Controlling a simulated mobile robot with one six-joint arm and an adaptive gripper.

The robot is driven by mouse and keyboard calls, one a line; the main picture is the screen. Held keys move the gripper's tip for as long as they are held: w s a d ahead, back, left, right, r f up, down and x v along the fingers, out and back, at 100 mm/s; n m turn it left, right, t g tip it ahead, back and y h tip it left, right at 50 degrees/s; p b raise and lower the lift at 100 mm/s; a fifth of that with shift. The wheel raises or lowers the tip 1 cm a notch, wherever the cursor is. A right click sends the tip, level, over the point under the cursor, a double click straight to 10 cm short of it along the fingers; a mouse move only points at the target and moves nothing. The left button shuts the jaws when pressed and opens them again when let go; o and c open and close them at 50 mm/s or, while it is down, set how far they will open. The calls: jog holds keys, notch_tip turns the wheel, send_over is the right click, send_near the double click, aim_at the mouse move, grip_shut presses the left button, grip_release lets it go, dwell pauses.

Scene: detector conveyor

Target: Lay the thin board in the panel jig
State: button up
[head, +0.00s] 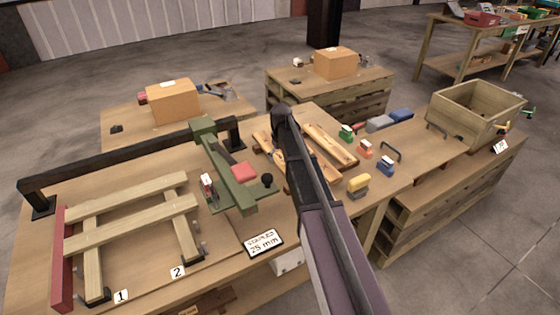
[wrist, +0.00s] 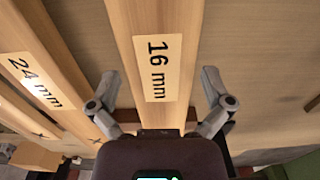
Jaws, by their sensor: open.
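A board marked "16 mm" (wrist: 158,25) lies between the two spread fingers of my gripper (wrist: 159,80) in the wrist view. My gripper is open, with one finger on each side of that board and visible gaps to it. A thicker-marked board, "24 mm" (wrist: 35,75), lies to its left. In the head view my arm hides much of the boards and my fingertips. The panel jig (head: 183,237) stands at the left of the table, with a red fence (head: 62,265) at its left end. Two pale strips lie across its supports, which are numbered 1 and 2.
A green press-like fixture (head: 222,165) stands between jig and boards. A card reading "25 mm" (head: 263,243) lies at the front edge. Small coloured blocks, including a yellow one (head: 358,184), sit right of the boards. A wooden crate (head: 470,115) stands farther right.

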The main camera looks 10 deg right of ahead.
jog(key=c, duration=1)
jog(key=shift+r, duration=0.1)
notch_tip(320, 180, up, 3)
jog(key=p, duration=0.3)
jog(key=shift+f, duration=0.2)
jog(key=s+r+p, duration=0.2)
jog(key=s, duration=1.4)
jog(key=shift+d, duration=0.4)
jog(key=shift+r, duration=0.2)
notch_tip(320, 180, up, 18)
jog(key=p, duration=1.8)
jog(key=shift+s+f, duration=0.1)
jog(key=shift+f, duration=0.05)
